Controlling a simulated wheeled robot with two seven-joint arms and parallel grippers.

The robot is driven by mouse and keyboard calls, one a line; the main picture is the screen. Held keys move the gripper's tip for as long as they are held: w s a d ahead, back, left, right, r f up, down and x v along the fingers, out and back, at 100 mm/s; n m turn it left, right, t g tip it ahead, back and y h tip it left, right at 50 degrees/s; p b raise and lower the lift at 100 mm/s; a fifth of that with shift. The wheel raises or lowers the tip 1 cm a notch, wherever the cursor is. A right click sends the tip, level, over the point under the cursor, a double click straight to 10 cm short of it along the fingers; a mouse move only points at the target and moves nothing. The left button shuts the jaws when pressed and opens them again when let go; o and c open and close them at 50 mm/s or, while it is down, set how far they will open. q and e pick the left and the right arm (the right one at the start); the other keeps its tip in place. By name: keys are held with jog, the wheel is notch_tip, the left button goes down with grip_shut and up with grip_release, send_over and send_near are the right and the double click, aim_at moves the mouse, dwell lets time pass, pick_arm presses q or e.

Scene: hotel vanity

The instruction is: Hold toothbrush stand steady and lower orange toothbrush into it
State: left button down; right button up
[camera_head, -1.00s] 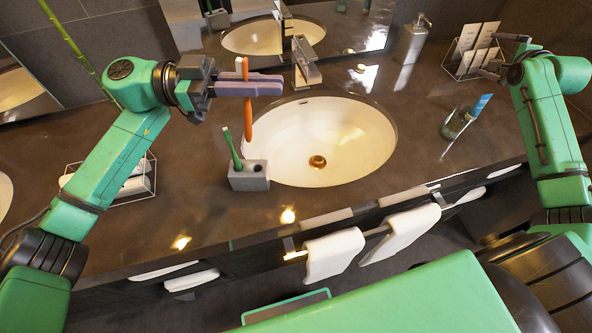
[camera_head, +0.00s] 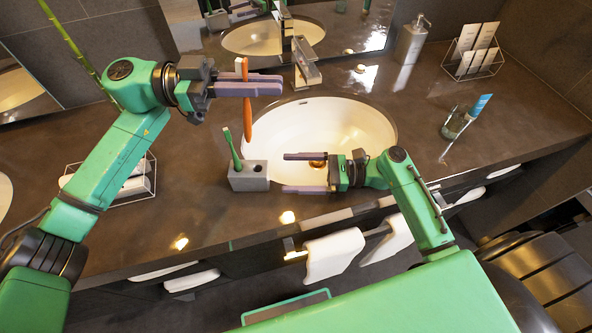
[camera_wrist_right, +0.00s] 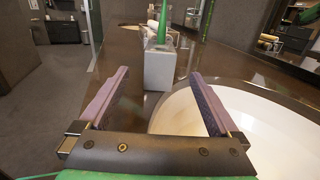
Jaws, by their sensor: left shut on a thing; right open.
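The orange toothbrush (camera_head: 247,118) hangs upright in my left gripper (camera_head: 279,85), which is shut on it. Its lower end is above and behind the grey toothbrush stand (camera_head: 247,179) in the head view. The stand sits on the counter left of the basin. A green toothbrush (camera_head: 233,151) leans in its left hole; the right hole looks empty. My right gripper (camera_head: 287,173) is open, right of the stand and pointing at it, apart from it. In the right wrist view the stand (camera_wrist_right: 159,69) with the green toothbrush (camera_wrist_right: 163,24) shows ahead between the open fingers.
The white basin (camera_head: 350,122) lies under and behind my right gripper, with the faucet (camera_head: 306,72) at its back. A glass with a blue-capped tube (camera_head: 468,117) stands right of it. A wire rack (camera_head: 135,181) is at left. The counter in front of the stand is clear.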

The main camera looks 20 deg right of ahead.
aim_at(245, 172)
jog(key=x, duration=1.1)
jog(key=shift+w+a, duration=0.1)
jog(key=shift+a, duration=0.3)
grip_shut()
pick_arm(q)
notch_tip(245, 172, down, 14)
jog(key=w+a+n+t+h, duration=0.1)
jog(key=n+t+h, duration=0.1)
jog(key=n+t, duration=0.3)
jog(key=shift+w+r+t, duration=0.2)
jog(key=shift+w+t, duration=0.15)
jog(key=shift+t, duration=1.05)
